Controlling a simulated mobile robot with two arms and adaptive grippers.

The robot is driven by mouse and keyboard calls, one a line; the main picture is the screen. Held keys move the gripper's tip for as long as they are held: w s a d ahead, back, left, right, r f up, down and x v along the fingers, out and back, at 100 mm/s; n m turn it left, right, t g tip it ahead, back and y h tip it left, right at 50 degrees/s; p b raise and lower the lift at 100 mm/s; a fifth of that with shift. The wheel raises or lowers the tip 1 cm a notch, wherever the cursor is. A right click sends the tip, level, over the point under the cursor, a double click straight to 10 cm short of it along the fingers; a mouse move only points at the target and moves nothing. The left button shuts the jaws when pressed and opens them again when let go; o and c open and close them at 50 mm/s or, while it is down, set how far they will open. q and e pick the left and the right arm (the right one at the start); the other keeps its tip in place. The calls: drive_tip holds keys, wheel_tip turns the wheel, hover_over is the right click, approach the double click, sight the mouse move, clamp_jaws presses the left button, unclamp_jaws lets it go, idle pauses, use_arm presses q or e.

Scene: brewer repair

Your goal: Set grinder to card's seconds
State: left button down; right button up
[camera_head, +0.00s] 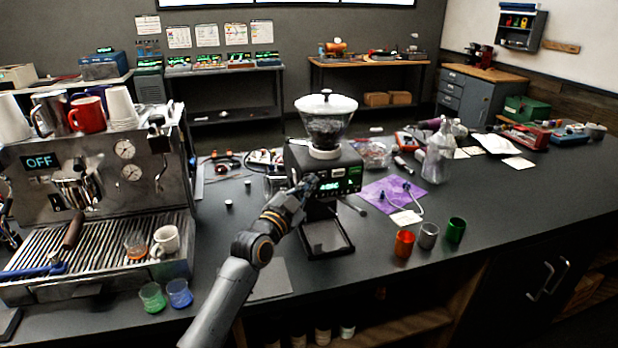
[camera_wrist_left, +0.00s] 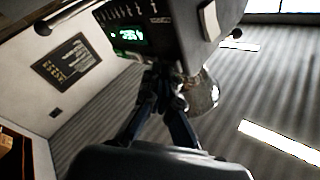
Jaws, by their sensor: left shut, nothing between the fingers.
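The grinder (camera_head: 325,160) is a dark box with a clear bean hopper (camera_head: 326,118) under a white lid. It stands on the counter right of the espresso machine. A green lit display shows on its front, but its digits are too blurred to read. My left gripper (camera_head: 306,186) is shut and empty at the left part of the grinder's front, close to the display. In the left wrist view the closed fingertips (camera_wrist_left: 165,80) are just below the grinder's front panel (camera_wrist_left: 127,33). I cannot tell whether they touch it.
The espresso machine (camera_head: 95,190) with an "OFF" display stands at left, cups on top. Green and blue glasses (camera_head: 152,297) stand before it. Orange, grey and green cups (camera_head: 404,243) stand right of the grinder, near the counter edge. A glass bottle (camera_head: 438,158) stands behind them.

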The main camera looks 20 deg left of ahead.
use_arm(q)
drive_tip(key=shift+s+d+p, duration=0.25)
drive_tip(key=shift+s+p, duration=0.1)
drive_tip(key=shift+s+d, duration=0.1)
drive_tip(key=shift+s, duration=0.15)
drive_tip(key=s+d+p, duration=0.1)
drive_tip(key=s+p, duration=0.1)
drive_tip(key=s+d+p, duration=0.1)
drive_tip(key=s+d, duration=0.1)
drive_tip(key=shift+p, duration=0.35)
drive_tip(key=shift+a, duration=0.1)
idle(0.4)
